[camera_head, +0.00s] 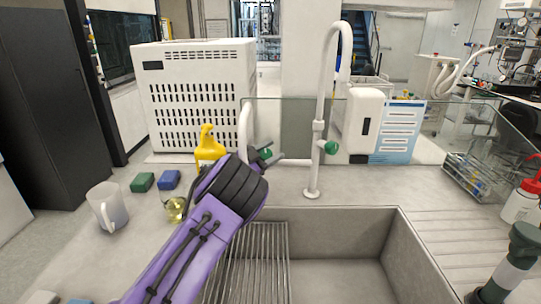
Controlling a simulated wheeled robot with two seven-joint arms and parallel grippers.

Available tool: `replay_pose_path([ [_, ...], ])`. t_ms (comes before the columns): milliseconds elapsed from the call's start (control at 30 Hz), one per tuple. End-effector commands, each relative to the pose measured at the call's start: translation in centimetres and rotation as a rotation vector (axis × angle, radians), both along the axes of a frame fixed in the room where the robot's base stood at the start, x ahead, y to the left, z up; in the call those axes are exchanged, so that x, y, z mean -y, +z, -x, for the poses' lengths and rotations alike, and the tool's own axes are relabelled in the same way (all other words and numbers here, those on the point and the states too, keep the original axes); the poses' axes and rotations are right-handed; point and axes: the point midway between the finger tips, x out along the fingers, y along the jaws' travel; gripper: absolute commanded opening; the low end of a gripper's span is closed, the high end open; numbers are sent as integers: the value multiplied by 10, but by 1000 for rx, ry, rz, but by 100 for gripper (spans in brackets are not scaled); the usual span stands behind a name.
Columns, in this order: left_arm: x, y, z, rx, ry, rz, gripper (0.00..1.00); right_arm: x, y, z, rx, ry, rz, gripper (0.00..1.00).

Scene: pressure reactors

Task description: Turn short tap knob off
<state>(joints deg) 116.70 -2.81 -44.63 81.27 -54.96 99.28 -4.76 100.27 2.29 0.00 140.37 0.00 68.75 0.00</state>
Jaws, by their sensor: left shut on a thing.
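The short tap (244,126) is a white curved spout behind the sink's left end, partly hidden by my left arm. Its green knob (265,154) shows between the dark fingers of my left gripper (264,156). The gripper is shut on this knob. My purple left arm reaches in from the bottom and hides part of the tap's base. The tall tap (320,110) stands upright to the right with its own green knob (331,147), apart from my gripper. My right gripper is not in view.
The sink (345,236) has a metal rack (262,255) at its left. A mug (107,207), a green sponge (143,182), a blue sponge (169,179), a yellow bottle (208,147) and a small round flask (175,208) stand left. A wire basket (474,178) and a red-topped bottle (522,203) stand right.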

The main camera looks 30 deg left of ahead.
Motion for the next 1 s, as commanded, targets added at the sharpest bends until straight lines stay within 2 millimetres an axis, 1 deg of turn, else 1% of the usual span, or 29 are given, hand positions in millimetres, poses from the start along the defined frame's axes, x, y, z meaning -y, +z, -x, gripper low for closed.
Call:
replay_pose_path([
  [200,1,-2,0,-13,-31,-20,20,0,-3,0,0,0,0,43],
  [600,1,-1,0,-14,-36,-22,20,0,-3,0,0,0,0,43],
  [633,1,-1,0,-14,-36,-22,57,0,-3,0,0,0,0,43],
  [900,1,-1,1,-13,-34,-21,57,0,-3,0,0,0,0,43],
  [1000,-3,-3,7,-13,-33,-21,57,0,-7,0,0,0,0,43],
])
